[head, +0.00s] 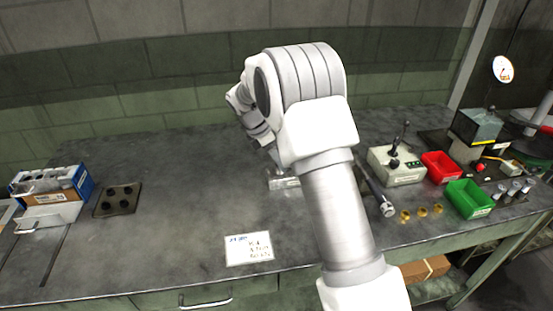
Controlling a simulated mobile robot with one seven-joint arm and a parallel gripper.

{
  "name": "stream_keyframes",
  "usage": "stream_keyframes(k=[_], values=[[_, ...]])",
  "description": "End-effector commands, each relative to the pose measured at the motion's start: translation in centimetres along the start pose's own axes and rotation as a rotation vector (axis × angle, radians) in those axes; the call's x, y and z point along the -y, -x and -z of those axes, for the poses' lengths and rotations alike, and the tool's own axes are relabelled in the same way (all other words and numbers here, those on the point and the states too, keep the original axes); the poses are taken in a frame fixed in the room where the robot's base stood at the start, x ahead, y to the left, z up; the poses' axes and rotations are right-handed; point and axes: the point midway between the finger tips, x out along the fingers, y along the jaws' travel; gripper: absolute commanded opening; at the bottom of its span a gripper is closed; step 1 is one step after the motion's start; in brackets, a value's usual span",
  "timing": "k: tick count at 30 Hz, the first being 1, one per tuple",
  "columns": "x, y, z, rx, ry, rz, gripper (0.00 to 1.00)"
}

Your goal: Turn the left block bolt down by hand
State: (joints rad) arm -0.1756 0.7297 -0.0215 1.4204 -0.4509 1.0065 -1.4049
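My white arm reaches over the middle of the bench and covers much of the work area. My gripper (275,160) is small and mostly hidden at the end of the arm, just above a low silver metal block (283,183). The block sits on the bench, and its right side is hidden behind my arm. I cannot make out the left block bolt, nor whether my gripper touches anything. Whether the fingers are open or shut does not show.
A grey bench (190,215) holds a blue box (75,182) and dark plate (117,199) at left, and a white note (248,248) in front. At right are a wrench-like tool (385,205), control box (396,168), red bin (441,166), green bin (468,198) and brass pieces (422,211). Left-centre is clear.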

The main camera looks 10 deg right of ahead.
Motion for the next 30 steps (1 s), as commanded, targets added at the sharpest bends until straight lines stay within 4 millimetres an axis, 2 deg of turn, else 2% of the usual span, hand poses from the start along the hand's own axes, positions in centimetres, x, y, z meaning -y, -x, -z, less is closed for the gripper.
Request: stream_keyframes(k=[1, 9, 10, 22, 30], values=[[0.0, 0.01, 0.0, 0.0, 0.0, 0.0, 0.51], [0.01, 0.03, 0.01, 0.0, 0.0, 0.0, 0.02], [0.01, 0.03, 0.01, 0.0, 0.0, 0.0, 0.0], [-0.01, 0.17, -0.04, 0.0, -0.026, 0.013, 0.0], [-0.22, 0.39, -0.12, -0.001, -0.162, 0.069, 0.0]])
